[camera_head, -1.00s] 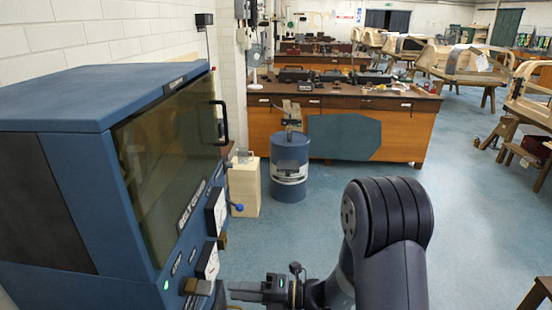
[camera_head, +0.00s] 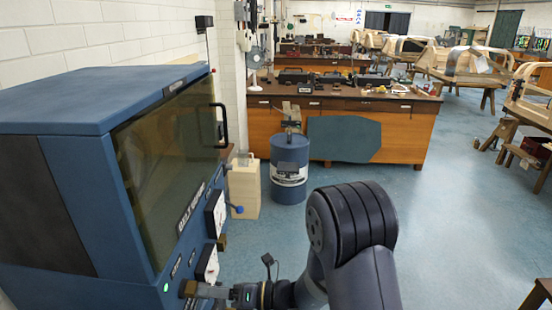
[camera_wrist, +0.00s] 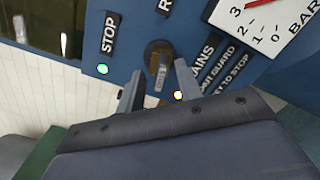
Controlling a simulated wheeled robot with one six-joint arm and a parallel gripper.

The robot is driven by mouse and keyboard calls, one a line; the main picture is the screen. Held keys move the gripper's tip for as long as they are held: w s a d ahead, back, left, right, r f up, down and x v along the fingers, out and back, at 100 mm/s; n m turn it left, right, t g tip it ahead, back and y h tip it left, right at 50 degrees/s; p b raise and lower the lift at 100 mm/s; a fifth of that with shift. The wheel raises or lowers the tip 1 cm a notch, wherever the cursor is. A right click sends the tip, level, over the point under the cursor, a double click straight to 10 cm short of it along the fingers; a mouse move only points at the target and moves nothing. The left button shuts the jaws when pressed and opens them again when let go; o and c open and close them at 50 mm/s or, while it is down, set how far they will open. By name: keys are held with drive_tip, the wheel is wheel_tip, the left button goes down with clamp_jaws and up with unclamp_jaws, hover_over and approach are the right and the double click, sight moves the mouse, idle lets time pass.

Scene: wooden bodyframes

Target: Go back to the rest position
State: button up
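The blue machine (camera_head: 50,190) stands at the left with a tinted window and a control panel. In the wrist view, a dark round knob with a lighter lever (camera_wrist: 160,68) sits on the panel between the STOP label and the MAINS label. My gripper (camera_wrist: 158,88) is open, with one finger on each side of the knob and visible gaps between. In the head view, my gripper (camera_head: 208,291) points left at the panel, its tips close to a brass-coloured knob (camera_head: 188,288). I cannot tell whether the fingers touch it.
A blue drum (camera_head: 289,170) and a cream canister (camera_head: 244,185) stand behind, before a wooden workbench (camera_head: 400,130). The floor at the right is largely clear.

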drive_tip(key=n+b, duration=0.5)
idle(0.7)
